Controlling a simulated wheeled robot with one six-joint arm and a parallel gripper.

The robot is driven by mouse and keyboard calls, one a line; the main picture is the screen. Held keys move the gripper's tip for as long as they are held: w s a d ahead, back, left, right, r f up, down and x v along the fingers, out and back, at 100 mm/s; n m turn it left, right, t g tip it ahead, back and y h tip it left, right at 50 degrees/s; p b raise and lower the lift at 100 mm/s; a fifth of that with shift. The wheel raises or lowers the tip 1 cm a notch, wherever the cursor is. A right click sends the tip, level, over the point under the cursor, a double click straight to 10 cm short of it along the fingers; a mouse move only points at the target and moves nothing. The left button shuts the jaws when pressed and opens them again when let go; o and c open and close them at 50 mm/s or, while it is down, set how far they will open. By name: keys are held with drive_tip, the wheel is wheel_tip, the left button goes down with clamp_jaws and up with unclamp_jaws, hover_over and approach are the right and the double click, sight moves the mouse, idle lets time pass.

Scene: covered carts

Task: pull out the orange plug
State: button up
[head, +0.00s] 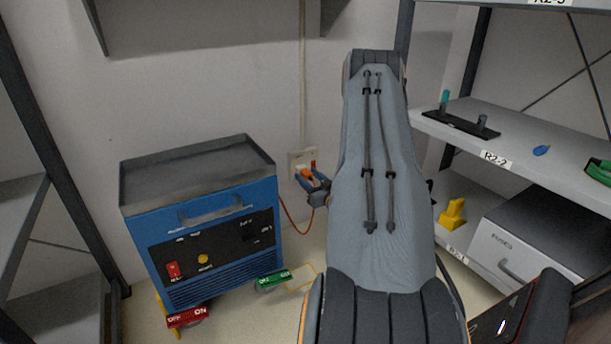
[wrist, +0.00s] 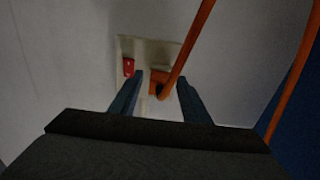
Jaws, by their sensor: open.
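The orange plug (head: 307,174) sits in a wall outlet plate (head: 296,158) to the right of the blue machine. In the wrist view the orange plug (wrist: 159,82) is on the plate (wrist: 122,46), with its orange cable (wrist: 190,58) rising toward the camera. My gripper (head: 318,183) is at the outlet, beside the plug. In the wrist view my gripper (wrist: 160,84) is open, with one finger on each side of the plug; I cannot tell whether they touch it. A red item (wrist: 128,67) on the plate is just left of the left finger.
The blue machine (head: 212,222) stands left of the outlet, and the cable hangs between them. A shelf (head: 525,147) stands on the right.

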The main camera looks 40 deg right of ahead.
drive_tip(key=shift+p, duration=0.35)
idle(0.4)
clamp_jaws()
drive_tip(key=shift+s, duration=0.15)
drive_tip(key=shift+p+v, duration=2.1)
drive_tip(key=shift+v, duration=0.8)
